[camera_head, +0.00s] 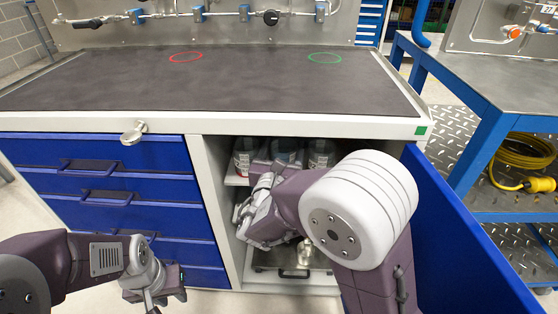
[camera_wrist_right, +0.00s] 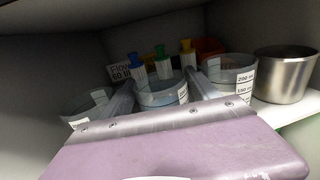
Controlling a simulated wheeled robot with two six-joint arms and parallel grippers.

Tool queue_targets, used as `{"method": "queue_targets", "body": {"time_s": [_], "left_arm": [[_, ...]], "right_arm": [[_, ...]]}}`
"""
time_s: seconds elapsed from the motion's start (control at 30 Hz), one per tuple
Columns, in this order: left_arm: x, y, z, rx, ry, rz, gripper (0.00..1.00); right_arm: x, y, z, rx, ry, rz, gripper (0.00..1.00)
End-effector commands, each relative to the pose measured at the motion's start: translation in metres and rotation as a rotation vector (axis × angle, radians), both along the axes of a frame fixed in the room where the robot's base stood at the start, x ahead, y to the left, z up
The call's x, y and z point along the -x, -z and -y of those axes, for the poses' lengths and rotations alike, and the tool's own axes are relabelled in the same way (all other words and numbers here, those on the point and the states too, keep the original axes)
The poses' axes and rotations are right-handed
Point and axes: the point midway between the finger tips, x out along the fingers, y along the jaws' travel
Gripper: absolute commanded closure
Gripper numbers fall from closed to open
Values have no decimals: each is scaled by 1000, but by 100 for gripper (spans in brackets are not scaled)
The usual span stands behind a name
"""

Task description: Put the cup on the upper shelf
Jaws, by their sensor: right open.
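A plain metal cup (camera_wrist_right: 285,74) stands upright at the right in the right wrist view, on a pale shelf (camera_wrist_right: 278,115) inside the cabinet. In the head view I cannot make out this cup; my right arm hides part of the shelf. My right gripper (camera_head: 262,180) reaches into the open cabinet in front of the shelf. In the wrist view its two fingers (camera_wrist_right: 160,92) are spread, reaching to either side of the middle clear beaker (camera_wrist_right: 160,94); I cannot tell whether they touch it. The metal cup is apart, to their right. My left gripper (camera_head: 155,293) is low outside the blue drawers, partly cut off.
Clear beakers stand left (camera_wrist_right: 88,103) and right (camera_wrist_right: 230,75) of the middle one. Small bottles with coloured caps (camera_wrist_right: 160,62) are behind. The blue cabinet door (camera_head: 465,240) stands open at the right. The dark worktop (camera_head: 230,85) is clear apart from red and green rings.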

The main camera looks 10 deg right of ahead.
Motion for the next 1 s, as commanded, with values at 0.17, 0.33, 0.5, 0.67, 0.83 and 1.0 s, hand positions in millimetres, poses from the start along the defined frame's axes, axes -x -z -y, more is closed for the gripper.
{"method": "queue_targets", "body": {"time_s": [0.17, 0.33, 0.5, 0.67, 0.83, 1.0], "left_arm": [[0, -11, 0, 0, 0, 0, 68], [0, -18, 0, 0, 0, 0, 68], [0, -22, 0, 0, 0, 0, 68], [0, -22, 0, 0, 0, 0, 68], [0, -21, 0, 0, 0, 0, 68], [0, -21, 0, 0, 0, 0, 68]], "right_arm": [[34, -3, -17, 2, -6, -1, 31], [62, -3, -30, 1, -6, 0, 31], [80, -2, -38, 0, -3, 0, 31], [84, -1, -39, 0, 1, 1, 31], [84, -1, -39, 0, 1, 1, 31], [84, -1, -39, 0, 1, 1, 31]]}}
